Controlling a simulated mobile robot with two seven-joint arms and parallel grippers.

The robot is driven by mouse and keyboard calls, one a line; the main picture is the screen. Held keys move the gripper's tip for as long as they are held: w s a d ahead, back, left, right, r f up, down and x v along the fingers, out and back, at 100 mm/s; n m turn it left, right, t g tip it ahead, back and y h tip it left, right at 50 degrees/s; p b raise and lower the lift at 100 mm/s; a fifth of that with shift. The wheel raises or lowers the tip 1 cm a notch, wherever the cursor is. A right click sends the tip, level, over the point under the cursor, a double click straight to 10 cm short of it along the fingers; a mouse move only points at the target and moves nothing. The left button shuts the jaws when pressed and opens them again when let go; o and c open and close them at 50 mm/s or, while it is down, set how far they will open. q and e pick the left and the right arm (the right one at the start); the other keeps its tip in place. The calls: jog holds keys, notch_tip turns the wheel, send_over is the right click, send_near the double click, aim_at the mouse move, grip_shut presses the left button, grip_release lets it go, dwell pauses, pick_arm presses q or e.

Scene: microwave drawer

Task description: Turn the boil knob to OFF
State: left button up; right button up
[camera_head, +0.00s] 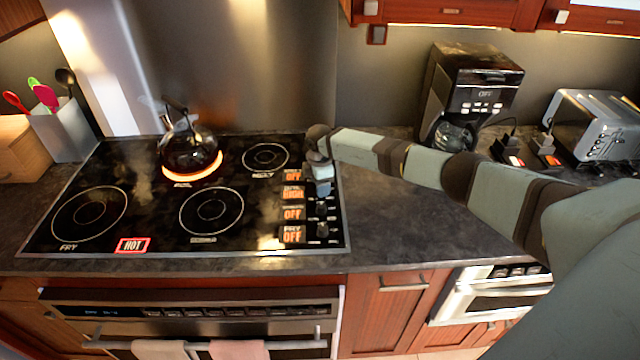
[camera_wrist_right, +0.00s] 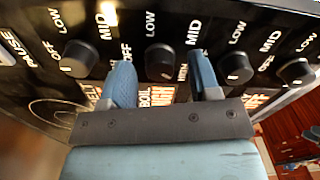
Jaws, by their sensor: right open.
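The boil knob (camera_wrist_right: 160,62) is a black round knob in the right wrist view, between my two spread fingers. Its display below reads BOIL HIGH in lit red-orange (camera_wrist_right: 158,97), and the same display (camera_head: 292,192) shows HIGH in the head view. My right gripper (camera_wrist_right: 163,80) is open, with one blue-grey finger to each side of the knob. I cannot tell whether they touch it. In the head view my right gripper (camera_head: 321,180) is over the knob column at the stove's right edge and hides the boil knob. My left gripper is not in view.
Neighbouring knobs (camera_wrist_right: 80,58) and (camera_wrist_right: 237,67) flank the fingers closely. A dark kettle (camera_head: 190,152) stands on a glowing burner on the black stovetop (camera_head: 150,215). A coffee maker (camera_head: 470,95) and toaster (camera_head: 600,125) stand at right. The countertop (camera_head: 400,225) is clear below my right arm.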

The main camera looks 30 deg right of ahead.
jog(key=shift+f, duration=0.3)
jog(key=c, duration=0.9)
